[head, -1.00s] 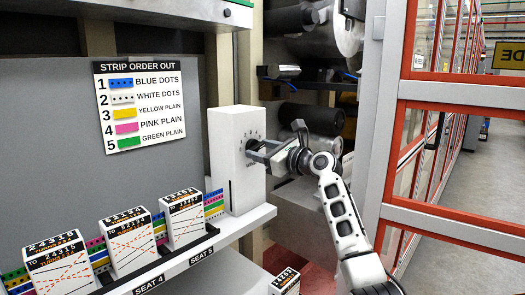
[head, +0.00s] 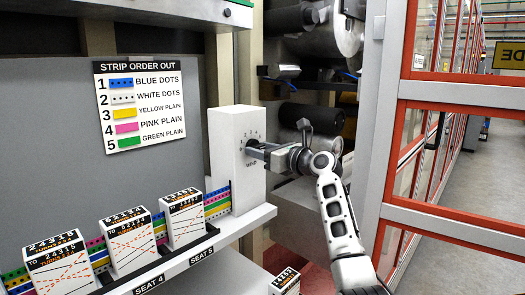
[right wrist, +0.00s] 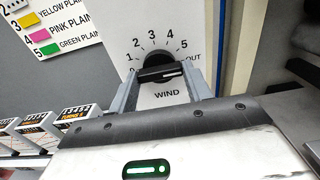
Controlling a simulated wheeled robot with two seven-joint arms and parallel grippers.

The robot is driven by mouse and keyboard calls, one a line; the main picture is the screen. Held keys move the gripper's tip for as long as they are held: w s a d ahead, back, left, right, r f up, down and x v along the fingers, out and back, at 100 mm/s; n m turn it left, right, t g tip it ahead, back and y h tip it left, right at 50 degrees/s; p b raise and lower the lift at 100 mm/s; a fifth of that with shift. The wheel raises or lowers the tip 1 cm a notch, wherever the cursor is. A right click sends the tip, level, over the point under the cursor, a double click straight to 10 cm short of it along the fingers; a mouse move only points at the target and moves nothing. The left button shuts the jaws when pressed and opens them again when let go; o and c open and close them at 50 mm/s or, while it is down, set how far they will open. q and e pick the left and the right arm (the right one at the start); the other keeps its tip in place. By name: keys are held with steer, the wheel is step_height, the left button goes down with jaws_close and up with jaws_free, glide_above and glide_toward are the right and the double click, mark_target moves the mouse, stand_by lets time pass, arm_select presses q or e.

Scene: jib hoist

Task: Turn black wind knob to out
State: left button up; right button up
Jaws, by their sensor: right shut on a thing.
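The black WIND knob (right wrist: 160,71) sits on the front of a white box (head: 240,160). In the right wrist view its dial is marked 1 to 5 and OUT (right wrist: 193,58). The white line on the knob's grip bar lies toward the right, on the OUT side; I cannot tell whether it lines up exactly. My right gripper (head: 260,151) is shut on the knob, with one finger at each end of the bar (right wrist: 163,82). In the head view the gripper mostly hides the knob. My left gripper is not in view.
A shelf (head: 195,250) with several white cards and coloured strips runs left of the box. A strip order sign (head: 140,105) hangs behind it. Dark rollers (head: 310,117) stand behind my right arm, and a red-framed glass partition (head: 450,155) stands to its right.

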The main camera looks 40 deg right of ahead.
steer(key=o, duration=1)
arm_select(q)
steer(key=b, duration=0.1)
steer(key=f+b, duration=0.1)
steer(key=b, duration=0.1)
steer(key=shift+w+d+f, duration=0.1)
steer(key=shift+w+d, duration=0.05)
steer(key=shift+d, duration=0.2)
arm_select(e)
steer(key=s, duration=0.5)
steer(key=s+d, duration=0.1)
steer(key=s, duration=1)
steer(key=shift+d, duration=0.15)
steer(key=shift+w, duration=0.1)
